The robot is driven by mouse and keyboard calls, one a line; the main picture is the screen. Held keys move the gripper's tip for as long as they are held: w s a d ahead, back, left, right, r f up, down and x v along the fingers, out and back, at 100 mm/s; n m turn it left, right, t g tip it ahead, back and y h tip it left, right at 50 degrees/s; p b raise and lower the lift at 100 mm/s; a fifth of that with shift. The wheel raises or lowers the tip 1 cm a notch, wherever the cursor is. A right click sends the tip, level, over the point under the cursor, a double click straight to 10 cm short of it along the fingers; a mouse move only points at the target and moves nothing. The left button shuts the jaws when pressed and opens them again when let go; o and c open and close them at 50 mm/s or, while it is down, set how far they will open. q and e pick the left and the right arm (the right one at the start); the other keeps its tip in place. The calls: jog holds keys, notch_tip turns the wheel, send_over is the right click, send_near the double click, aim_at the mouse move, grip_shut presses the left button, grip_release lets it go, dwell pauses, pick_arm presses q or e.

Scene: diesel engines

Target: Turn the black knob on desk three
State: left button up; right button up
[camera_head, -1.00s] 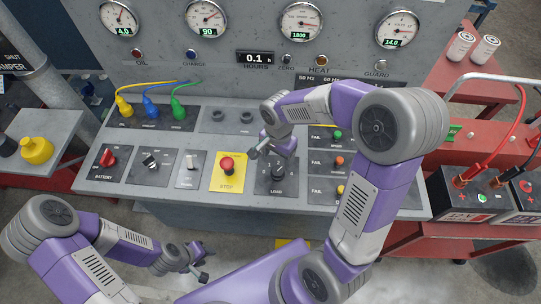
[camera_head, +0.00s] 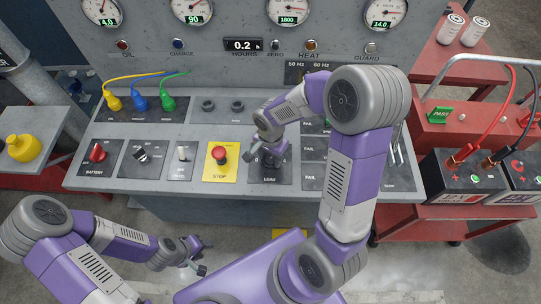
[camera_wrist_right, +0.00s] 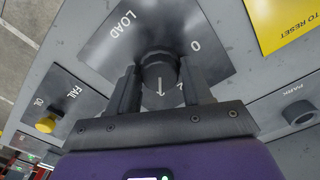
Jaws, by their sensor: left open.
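A black knob (camera_wrist_right: 158,72) on the LOAD panel of the grey desk (camera_head: 330,207) stands between the two fingers of my right gripper (camera_wrist_right: 160,88) in the right wrist view. The fingers are on either side of it; I cannot tell whether both press on it. A white arrow mark shows beside the knob. In the head view my right gripper (camera_head: 262,158) is over the LOAD panel (camera_head: 270,179) and mostly hides the knob. My left gripper (camera_head: 204,259) is open and empty in front of the desk, low in the view.
A second black knob (camera_head: 141,153), a red knob (camera_head: 97,152) and a red stop button (camera_head: 220,153) on a yellow plate sit left of the LOAD panel. Yellow, blue and green plugs (camera_head: 140,103) stand behind. Red stands with batteries (camera_head: 467,178) are at the right.

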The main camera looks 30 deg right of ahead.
jog(key=c, duration=0.5)
jog(key=shift+c, duration=0.2)
jog(key=shift+n, duration=0.5)
jog(key=n, duration=0.4)
jog(key=shift+n+b, duration=0.35)
jog(key=shift+n, duration=0.05)
jog(key=n, duration=0.5)
jog(key=n+p, duration=0.1)
jog(key=n, duration=0.5)
jog(key=shift+n, duration=0.4)
jog(key=n+p, duration=0.2)
jog(key=n, duration=0.4)
jog(key=shift+n, duration=0.4)
jog(key=o, duration=1.1)
jog(key=shift+c, duration=0.2)
